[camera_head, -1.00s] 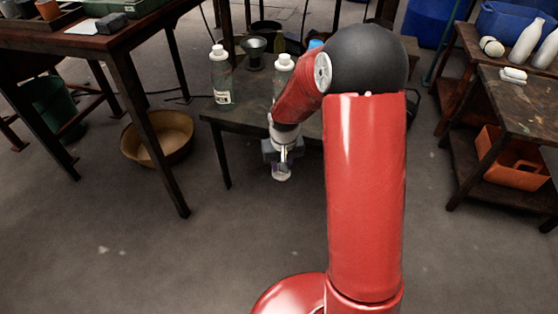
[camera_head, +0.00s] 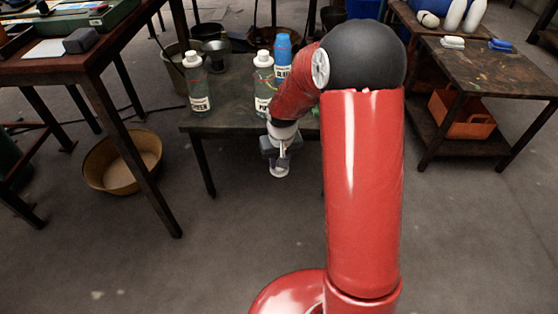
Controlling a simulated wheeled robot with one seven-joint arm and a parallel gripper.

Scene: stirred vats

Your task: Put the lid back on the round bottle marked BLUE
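A blue-topped bottle with a white label that seems to read BLUE (camera_head: 283,58) stands at the back of the low dark table (camera_head: 228,122). My arm hides its lower right side. My gripper (camera_head: 280,165) hangs pointing down in front of the table's front edge, below and nearer than the bottles. A small pale shape shows at its fingertips; I cannot tell whether it is a held lid or part of the gripper. No loose lid can be made out on the table.
Two white-capped bottles stand on the low table, one at left (camera_head: 197,85) and one labelled PU... (camera_head: 263,88). A tan basin (camera_head: 123,160) lies on the floor. Benches flank both sides; the front floor is clear.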

